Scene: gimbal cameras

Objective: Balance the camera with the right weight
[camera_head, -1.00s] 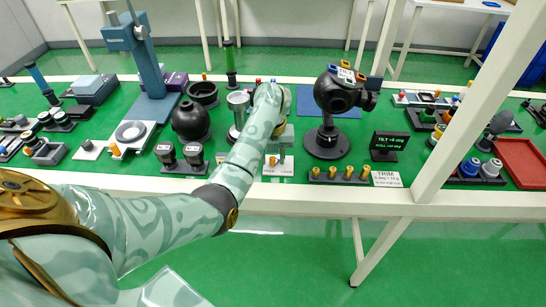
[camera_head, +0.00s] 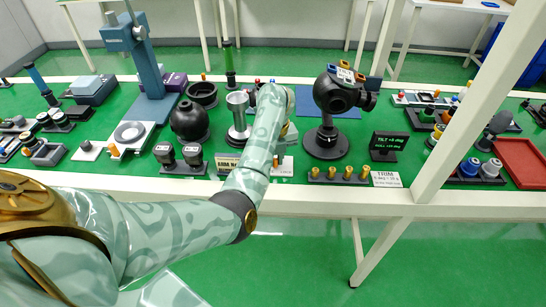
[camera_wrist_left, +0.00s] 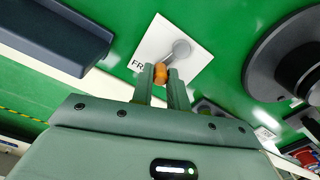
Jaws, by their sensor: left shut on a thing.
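The black ball-shaped camera (camera_head: 340,93) stands on its round dark base (camera_head: 326,144), with coloured blocks on top. Several brass weights (camera_head: 347,174) stand in a black rack in front of it. A small dark display (camera_head: 387,145) shows a TILT line and a second line, too small to read surely. In the left wrist view my left gripper (camera_wrist_left: 161,74) is shut on the orange knob (camera_wrist_left: 160,73) of a grey lever (camera_wrist_left: 180,49) on a white plate (camera_wrist_left: 170,38) marked "FR". In the head view my arm hides the fingertips and much of this plate (camera_head: 284,169). My right gripper is out of view.
A TRIM card (camera_head: 386,179) lies right of the rack. An "ARM" label (camera_head: 228,164) lies left of my forearm. A black round vessel (camera_head: 190,121) and a silver cup stand (camera_head: 238,112) are farther left. A red tray (camera_head: 522,160) is at right. A white post rises in front.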

